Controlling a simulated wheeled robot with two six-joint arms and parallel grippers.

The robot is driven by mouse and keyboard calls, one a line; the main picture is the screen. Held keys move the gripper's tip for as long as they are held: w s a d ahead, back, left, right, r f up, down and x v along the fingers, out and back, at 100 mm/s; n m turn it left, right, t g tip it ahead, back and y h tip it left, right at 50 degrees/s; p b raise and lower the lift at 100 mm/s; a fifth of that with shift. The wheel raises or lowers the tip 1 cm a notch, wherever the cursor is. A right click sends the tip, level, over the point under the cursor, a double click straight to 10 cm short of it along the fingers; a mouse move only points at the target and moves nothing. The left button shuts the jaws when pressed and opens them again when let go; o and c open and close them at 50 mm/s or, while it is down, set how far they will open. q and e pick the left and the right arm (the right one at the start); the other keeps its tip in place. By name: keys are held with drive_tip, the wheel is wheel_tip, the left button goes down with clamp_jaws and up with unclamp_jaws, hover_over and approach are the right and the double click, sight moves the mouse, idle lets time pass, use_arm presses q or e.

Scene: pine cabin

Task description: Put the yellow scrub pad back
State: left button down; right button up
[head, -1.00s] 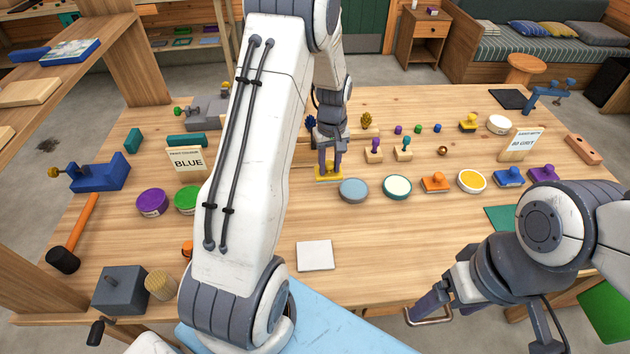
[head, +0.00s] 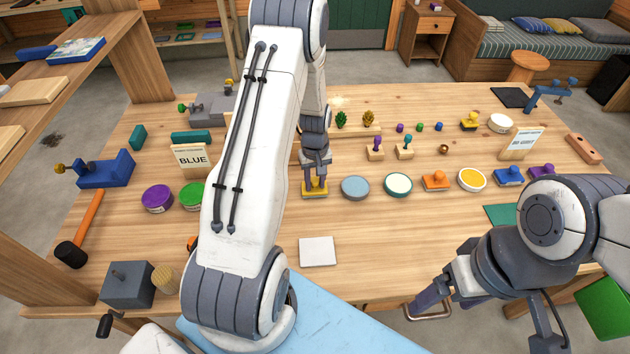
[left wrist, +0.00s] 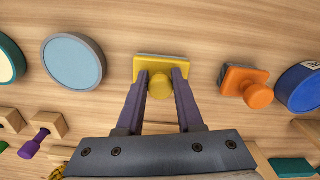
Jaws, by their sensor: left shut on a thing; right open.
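The yellow scrub pad (head: 315,193) is a flat yellow block with a round knob, at the middle of the workbench, left of a grey-blue disc (head: 355,187). My left gripper (head: 314,181) points down and is shut on its knob. In the left wrist view, the pad (left wrist: 162,62) shows a grey layer along its edge, and the gripper's two fingers (left wrist: 160,84) flank the knob. I cannot tell whether the pad touches the bench or hangs just above it. My right gripper (head: 428,309) is open and empty at the bench's front right edge.
An orange knobbed block (left wrist: 245,85) and a blue tin (left wrist: 301,87) lie beside the pad. A white square (head: 318,251) lies nearer the front. A row of a cream disc (head: 398,184), an orange stamp (head: 436,181) and a yellow disc (head: 471,180) runs right. Bare bench surrounds the white square.

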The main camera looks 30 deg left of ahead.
sight(315, 182)
use_arm(q)
drive_tip(key=c, duration=0.5)
unclamp_jaws()
drive_tip(key=shift+c, duration=0.2)
drive_tip(key=shift+r, duration=0.2)
wheel_tip(315, 182, up, 12)
drive_tip(key=b, duration=0.1)
drive_tip(key=s+d+r+m, duration=0.2)
drive_tip(key=d+r+m, duration=0.1)
drive_tip(key=d, duration=0.6)
drive_tip(key=s+d+r+m, duration=0.4)
drive_tip(key=s+d+m, duration=0.25)
drive_tip(key=d, duration=0.45)
drive_tip(key=s+d+r+m, duration=0.1)
drive_tip(key=s+d+m, duration=0.2)
drive_tip(key=s, duration=0.5)
drive_tip(key=s+d+r+m+h, duration=0.1)
drive_tip(key=s+d+m, duration=0.3)
drive_tip(key=s, duration=0.4)
